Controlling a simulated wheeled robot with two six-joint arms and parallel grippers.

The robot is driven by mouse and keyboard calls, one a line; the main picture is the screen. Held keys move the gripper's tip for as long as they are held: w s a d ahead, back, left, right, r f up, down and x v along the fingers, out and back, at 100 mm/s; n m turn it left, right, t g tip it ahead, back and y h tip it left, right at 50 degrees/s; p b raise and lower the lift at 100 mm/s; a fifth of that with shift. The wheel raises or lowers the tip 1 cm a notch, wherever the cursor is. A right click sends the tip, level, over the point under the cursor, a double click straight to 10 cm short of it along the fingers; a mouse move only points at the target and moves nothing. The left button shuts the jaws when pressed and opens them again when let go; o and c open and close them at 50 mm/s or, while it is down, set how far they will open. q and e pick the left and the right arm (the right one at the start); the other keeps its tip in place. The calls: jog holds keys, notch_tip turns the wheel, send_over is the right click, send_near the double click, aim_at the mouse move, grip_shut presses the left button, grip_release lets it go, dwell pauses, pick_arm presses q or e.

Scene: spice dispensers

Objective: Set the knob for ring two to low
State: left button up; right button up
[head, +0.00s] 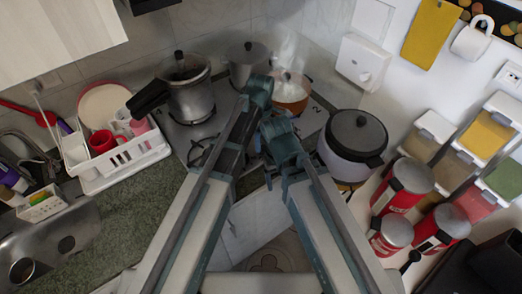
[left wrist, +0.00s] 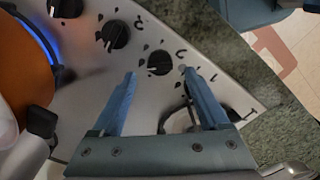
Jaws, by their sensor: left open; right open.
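In the left wrist view several black knobs sit on the steel stove panel (left wrist: 85,75). One knob (left wrist: 160,62) lies just beyond and between the fingertips of my open left gripper (left wrist: 157,73); contact is not visible. Another knob (left wrist: 115,35) is up and left of it, beside a mark that looks like a 2. A further knob (left wrist: 66,8) is at the top edge, and one is partly hidden behind the right finger. In the head view my left gripper (head: 258,88) is over the stove, and my open right gripper (head: 281,140) is lower, near the stove's front.
An orange pot (head: 290,94) steams on the stove; a blue flame (left wrist: 50,40) shows beside it. Pressure cooker (head: 190,92), grey pot (head: 248,62) and rice cooker (head: 352,145) stand around. A dish rack (head: 120,160) is left, red canisters (head: 403,184) right.

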pick_arm(q)
notch_tip(320, 180, down, 4)
jog(key=shift+r+b, duration=0.2)
jog(key=shift+b, duration=1)
pick_arm(e)
notch_tip(320, 180, down, 4)
jog(key=shift+r, duration=0.25)
pick_arm(q)
jog(key=shift+r, duration=0.1)
grip_shut()
